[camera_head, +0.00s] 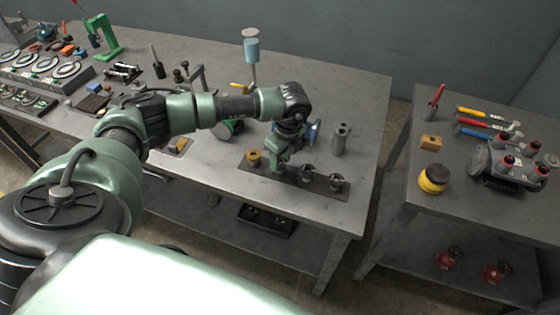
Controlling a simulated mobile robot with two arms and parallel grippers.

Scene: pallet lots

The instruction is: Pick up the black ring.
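My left gripper (277,167) points down at a dark strip (319,190) on the long grey table. The strip carries a brass-coloured piece (254,158) on its left and two small grey round pieces with dark openings, one in the middle (307,173) and one on the right (336,182). The gripper is between the brass piece and the middle grey piece, at the back of the strip. I cannot pick out a black ring for certain; the gripper and wrist hide part of the strip. The fingers are too small to tell open from shut. My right gripper is out of view.
A grey cylinder (341,140) stands right of my wrist, and a light-blue cylinder on a rod (252,48) stands behind. A second table (401,202) at the right holds hammers, a yellow-black round piece (433,180) and a grey fixture. A gap separates the tables.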

